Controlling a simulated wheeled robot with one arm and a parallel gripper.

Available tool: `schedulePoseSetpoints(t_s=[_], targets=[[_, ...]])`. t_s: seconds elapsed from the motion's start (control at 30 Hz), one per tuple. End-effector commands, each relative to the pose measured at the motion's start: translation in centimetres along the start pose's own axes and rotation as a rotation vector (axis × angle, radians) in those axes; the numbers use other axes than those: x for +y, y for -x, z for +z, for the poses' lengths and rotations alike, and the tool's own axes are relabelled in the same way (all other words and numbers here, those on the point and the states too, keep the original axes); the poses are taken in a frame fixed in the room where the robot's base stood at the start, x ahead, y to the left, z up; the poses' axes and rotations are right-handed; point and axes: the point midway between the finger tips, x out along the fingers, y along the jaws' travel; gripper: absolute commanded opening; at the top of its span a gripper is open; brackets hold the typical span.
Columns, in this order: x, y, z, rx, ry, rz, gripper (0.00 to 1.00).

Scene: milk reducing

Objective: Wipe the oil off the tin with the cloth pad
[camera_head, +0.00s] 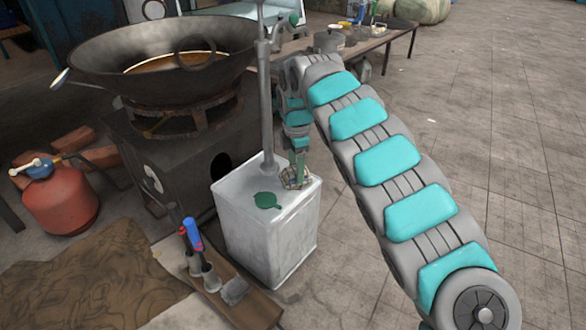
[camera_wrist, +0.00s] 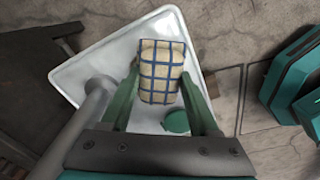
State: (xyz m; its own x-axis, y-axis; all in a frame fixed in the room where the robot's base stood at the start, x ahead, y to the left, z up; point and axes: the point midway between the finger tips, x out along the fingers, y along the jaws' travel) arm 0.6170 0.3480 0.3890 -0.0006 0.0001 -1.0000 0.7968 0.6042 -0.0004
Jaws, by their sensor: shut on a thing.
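The tin (camera_head: 262,240) is a tall, square, pale metal can standing upright on the floor, with a green cap (camera_head: 266,200) on top. Its white top (camera_wrist: 95,68) fills the middle of the wrist view. My gripper (camera_head: 299,166) is over the tin's top, near its right rear part. Its two green fingers (camera_wrist: 161,84) are shut on the cloth pad (camera_wrist: 161,62), beige with blue grid lines. The pad also shows in the head view (camera_head: 293,179), low at the tin's top; I cannot tell whether it touches. No oil stands out; the pad hides part of the top.
A grey upright pole (camera_head: 265,95) rises at the tin's top. A large wok (camera_head: 160,60) on a dark stove stands behind left. A red gas cylinder (camera_head: 62,200) is farther left. A low board (camera_head: 245,306) with blue-handled tools lies in front. Floor at right is clear.

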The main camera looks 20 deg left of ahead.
Motion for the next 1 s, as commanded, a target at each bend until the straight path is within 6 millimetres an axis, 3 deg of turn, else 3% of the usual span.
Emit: schedulePoseSetpoints(t_s=[0.5, 0.73, 1.0], targets=[[-2.9, -0.1, 1.8, -0.001, -0.003, 0.002, 0.00], [-2.7, -0.4, 1.6, 0.000, -0.001, 0.001, 0.00], [-0.8, -0.4, 0.5, 0.002, 0.000, 0.001, 0.00]])
